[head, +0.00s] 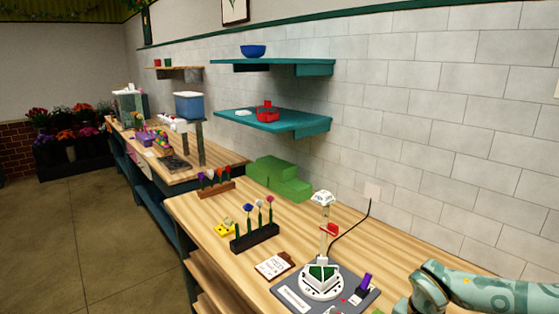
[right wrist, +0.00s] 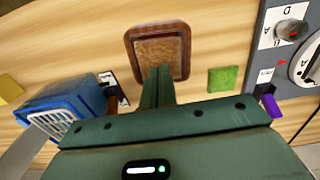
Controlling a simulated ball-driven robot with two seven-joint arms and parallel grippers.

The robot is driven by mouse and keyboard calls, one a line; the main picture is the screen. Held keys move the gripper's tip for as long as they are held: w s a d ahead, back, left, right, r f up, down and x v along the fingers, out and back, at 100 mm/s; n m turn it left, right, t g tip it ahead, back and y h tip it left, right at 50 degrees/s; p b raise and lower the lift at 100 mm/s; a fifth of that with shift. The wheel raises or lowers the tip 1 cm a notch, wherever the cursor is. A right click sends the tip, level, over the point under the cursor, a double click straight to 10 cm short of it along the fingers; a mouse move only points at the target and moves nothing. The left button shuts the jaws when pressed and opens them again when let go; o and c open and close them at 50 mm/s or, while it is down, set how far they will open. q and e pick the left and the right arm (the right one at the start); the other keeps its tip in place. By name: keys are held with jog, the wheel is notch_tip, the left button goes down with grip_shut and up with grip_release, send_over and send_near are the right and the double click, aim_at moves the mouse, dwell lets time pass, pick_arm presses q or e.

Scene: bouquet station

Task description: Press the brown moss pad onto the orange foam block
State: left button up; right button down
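A brown, rough-textured square pad (right wrist: 160,52) lies in a shallow dark-brown rimmed tray (right wrist: 131,62) at the top middle of the right wrist view. I cannot tell for sure whether this is the moss pad. My right gripper (right wrist: 158,72) reaches over the tray's near edge, its fingers close together with no gap showing. Nothing is visible between them, and contact with the pad cannot be told. In the head view my right arm comes in at the lower right, its gripper out of frame. No orange foam block can be made out. My left gripper is not in view.
A green square pad (right wrist: 223,79) lies right of the tray, beside a grey device base (right wrist: 265,77) with a dial. A blue basket (right wrist: 62,104) stands at left. In the head view, a dark flower rack (head: 254,238) and clipboard (head: 274,265) sit on the wooden bench.

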jog(key=shift+f, duration=0.15)
jog(key=shift+f+b, duration=0.3)
jog(key=shift+f, duration=0.35)
dwell(0.5)
jog(key=shift+s+f, duration=0.15)
jog(key=shift+f, duration=0.1)
dwell(1.3)
jog(key=shift+r+p, duration=0.15)
jog(key=shift+p, duration=0.15)
jog(key=shift+r+p, duration=0.7)
jog(key=shift+r, duration=0.1)
jog(key=shift+r+p, duration=2.5)
jog(key=shift+r, duration=0.25)
jog(key=shift+f, duration=0.1)
